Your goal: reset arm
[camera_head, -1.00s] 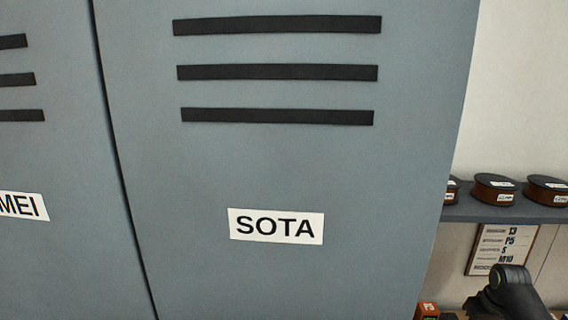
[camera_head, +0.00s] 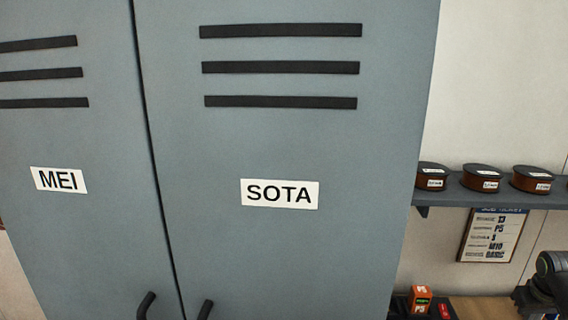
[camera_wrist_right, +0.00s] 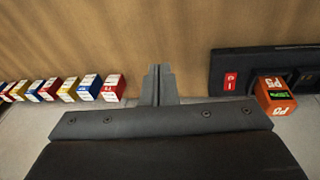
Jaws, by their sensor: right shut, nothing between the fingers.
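My right gripper (camera_wrist_right: 158,84) shows in the right wrist view. Its two fingers are together, with nothing between them, over a brown wooden surface (camera_wrist_right: 175,30). A dark link of my right arm (camera_head: 548,278) shows at the lower right edge of the head view; the gripper itself is not seen there. My left arm and gripper are not in view.
Grey lockers labelled MEI (camera_head: 58,180) and SOTA (camera_head: 279,194) fill the head view, doors shut. A shelf (camera_head: 465,195) with brown spools stands right. The wrist view has coloured boxes (camera_wrist_right: 88,87) left and a black holder (camera_wrist_right: 228,62) with an orange box (camera_wrist_right: 274,96) right.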

